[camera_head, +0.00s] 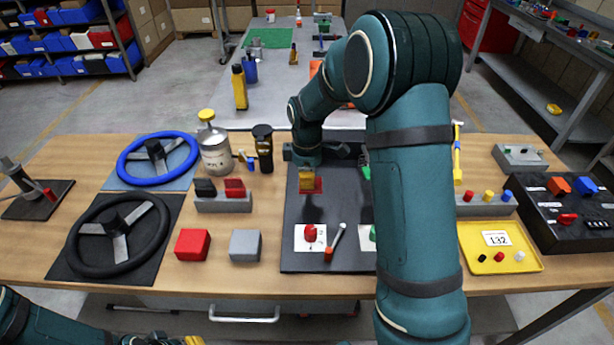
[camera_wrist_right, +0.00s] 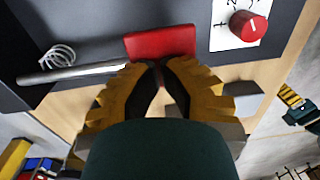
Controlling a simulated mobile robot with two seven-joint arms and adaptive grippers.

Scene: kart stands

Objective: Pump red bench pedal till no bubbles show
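The red pedal (camera_wrist_right: 160,42) is a flat red pad on a metal rod in the right wrist view, beside a coil spring. In the head view its red pad (camera_head: 318,184) is mostly hidden by my right gripper (camera_head: 306,188). In the right wrist view that gripper (camera_wrist_right: 163,66) has its yellow fingertips together at the pad's edge, with nothing seen between them; whether they touch it I cannot tell. My left gripper (camera_head: 165,341) is cut off at the bottom edge of the head view. I cannot make out any bubbles.
The pedal is on a black board (camera_head: 290,255) with a red knob (camera_head: 310,233) and a small red-ended lever (camera_head: 329,252). Left are a yellow-capped canister (camera_head: 215,155), a dark bottle (camera_head: 264,150), red and grey blocks and two steering wheels. A yellow tray (camera_head: 520,263) is right.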

